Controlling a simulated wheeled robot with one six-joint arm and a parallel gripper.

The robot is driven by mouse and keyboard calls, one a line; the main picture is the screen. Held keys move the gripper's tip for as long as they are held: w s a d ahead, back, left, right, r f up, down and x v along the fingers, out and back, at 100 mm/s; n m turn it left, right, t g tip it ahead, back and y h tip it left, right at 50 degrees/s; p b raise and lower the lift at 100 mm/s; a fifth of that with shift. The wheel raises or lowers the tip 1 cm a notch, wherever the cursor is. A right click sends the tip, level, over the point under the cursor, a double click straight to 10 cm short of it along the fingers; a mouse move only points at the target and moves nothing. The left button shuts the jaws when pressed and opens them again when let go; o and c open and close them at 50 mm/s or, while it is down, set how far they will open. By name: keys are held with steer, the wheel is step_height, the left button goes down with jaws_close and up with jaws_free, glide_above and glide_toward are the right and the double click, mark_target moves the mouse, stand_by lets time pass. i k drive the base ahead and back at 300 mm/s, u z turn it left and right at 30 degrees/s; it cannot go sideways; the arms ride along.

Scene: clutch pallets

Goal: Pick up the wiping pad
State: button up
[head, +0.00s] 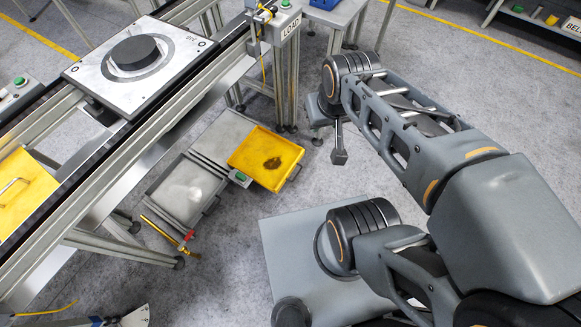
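A small grey block with a green top (240,178), which looks like the wiping pad, lies at the near left corner of the yellow tray (250,146). I cannot tell whether it touches the tray's rim. The tray has a dark stain on its floor. My gripper (339,156) hangs to the right of the tray, apart from it and from the pad. Its fingers are small and overlap here, so their opening is unclear. I see nothing held in it.
Grey trays (187,190) lie left of the yellow tray. A brush-like tool with a red part (183,245) lies in front of them. A conveyor (150,125) carries a pallet (90,75) with a black disc (135,53). Open floor (225,260) lies at the front.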

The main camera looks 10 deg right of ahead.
mark_target(240, 177)
steer(key=u, duration=0.15)
steer(key=k, duration=1.4)
steer(key=z, duration=0.2)
steer(key=i, duration=0.45)
steer(key=u, duration=0.05)
